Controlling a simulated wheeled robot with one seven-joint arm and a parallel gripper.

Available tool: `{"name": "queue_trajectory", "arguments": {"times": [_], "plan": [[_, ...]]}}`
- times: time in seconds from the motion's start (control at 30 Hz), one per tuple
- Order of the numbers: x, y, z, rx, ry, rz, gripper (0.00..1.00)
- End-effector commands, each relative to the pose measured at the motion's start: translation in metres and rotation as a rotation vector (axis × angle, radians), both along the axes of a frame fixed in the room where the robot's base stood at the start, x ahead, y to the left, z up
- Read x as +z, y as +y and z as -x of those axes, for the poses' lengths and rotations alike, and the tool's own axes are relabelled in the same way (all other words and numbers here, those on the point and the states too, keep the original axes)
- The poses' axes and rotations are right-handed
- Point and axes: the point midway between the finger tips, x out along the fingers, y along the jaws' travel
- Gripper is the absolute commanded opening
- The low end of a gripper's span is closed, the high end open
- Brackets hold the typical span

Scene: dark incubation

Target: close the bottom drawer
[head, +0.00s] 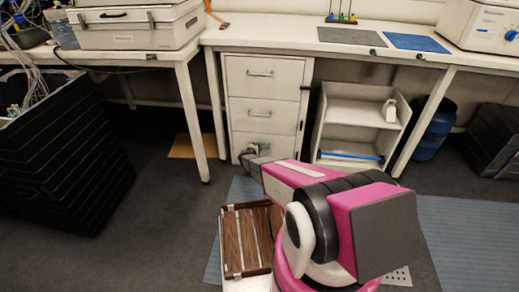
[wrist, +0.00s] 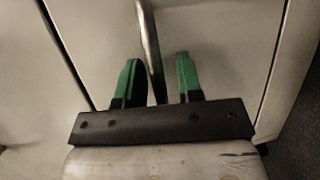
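The white cabinet (head: 226,92) under the bench has a column of three drawers with metal handles. The bottom drawer (head: 239,140) is partly hidden behind my arm, and I cannot tell from the head view how far it stands out. My gripper (head: 255,149) is at the front of this drawer. In the wrist view my gripper (wrist: 157,80) has its two green fingers apart. The drawer's metal handle (wrist: 149,40) runs between them, and neither finger clearly presses on it. The pale drawer front (wrist: 215,40) fills much of the wrist view.
A white shelf cart (head: 350,110) stands right of the cabinet, with a blue bin (head: 434,130) beyond it. A bench leg (head: 195,120) stands to the left. A wooden slatted tray (head: 233,240) is beside my arm. Dark floor (head: 165,220) is clear at left.

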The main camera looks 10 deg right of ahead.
Motion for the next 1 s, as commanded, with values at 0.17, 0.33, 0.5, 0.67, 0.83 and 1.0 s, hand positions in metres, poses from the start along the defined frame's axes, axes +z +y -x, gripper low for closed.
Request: {"name": "queue_trajectory", "arguments": {"times": [0.17, 0.33, 0.5, 0.67, 0.83, 1.0], "plan": [[0.002, 0.000, -0.001, 0.000, -0.003, 0.003, 0.37], [0.004, 0.003, 0.004, 0.000, -0.003, 0.003, 0.37], [0.008, 0.019, 0.023, 0.002, -0.001, 0.002, 0.37], [0.014, 0.039, 0.047, 0.002, -0.001, 0.002, 0.37], [0.019, 0.057, 0.067, 0.001, -0.001, 0.000, 0.37], [0.021, 0.067, 0.078, 0.000, -0.001, 0.001, 0.37]]}}
